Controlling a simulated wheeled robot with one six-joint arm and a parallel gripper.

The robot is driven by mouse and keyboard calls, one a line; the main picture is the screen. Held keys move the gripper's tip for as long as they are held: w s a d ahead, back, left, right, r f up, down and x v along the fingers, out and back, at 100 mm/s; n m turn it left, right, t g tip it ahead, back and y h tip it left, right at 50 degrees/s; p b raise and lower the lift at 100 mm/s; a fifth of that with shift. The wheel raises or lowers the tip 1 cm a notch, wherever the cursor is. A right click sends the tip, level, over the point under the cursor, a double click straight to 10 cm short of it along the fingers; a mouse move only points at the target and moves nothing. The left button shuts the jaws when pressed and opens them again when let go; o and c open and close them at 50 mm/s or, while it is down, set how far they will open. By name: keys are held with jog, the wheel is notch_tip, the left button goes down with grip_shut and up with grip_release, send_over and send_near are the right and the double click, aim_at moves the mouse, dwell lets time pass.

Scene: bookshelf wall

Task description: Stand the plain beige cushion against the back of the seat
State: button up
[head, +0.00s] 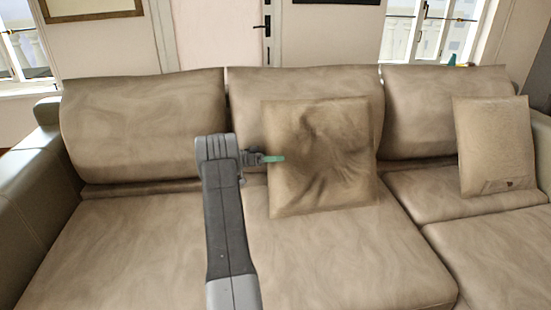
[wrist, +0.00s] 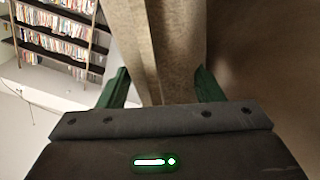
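The plain beige cushion (head: 335,150), creased in its middle, is upright and slightly tilted in front of the middle backrest of the sofa. Whether its back touches the backrest and its lower edge presses on the seat (head: 330,260) is hard to tell. My gripper (head: 270,158) is at its left edge, with one green finger in front of it and the other hidden behind. In the wrist view the cushion (wrist: 165,45) fills the space between both green fingers (wrist: 162,86), which appear to touch it on each side.
A second beige cushion (head: 492,150) with a small dark mark leans at the right end of the sofa. The left seat (head: 120,240) is clear. The left armrest (head: 35,190) bounds the sofa. A bookshelf (wrist: 60,30) shows in the wrist view.

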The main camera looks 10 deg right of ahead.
jog(key=w+a+p, duration=0.1)
jog(key=a+p, duration=0.1)
jog(key=a, duration=1.1)
jog(key=shift+w+a, duration=0.2)
jog(key=shift+a, duration=0.1)
jog(key=shift+d+r, duration=0.1)
jog(key=d, duration=0.4)
jog(key=s+d+b, duration=0.1)
jog(key=d, duration=0.4)
jog(key=d+b, duration=0.1)
jog(key=d, duration=0.3)
jog(key=shift+s+d, duration=0.2)
jog(key=shift+d, duration=0.1)
jog(key=shift+a, duration=0.1)
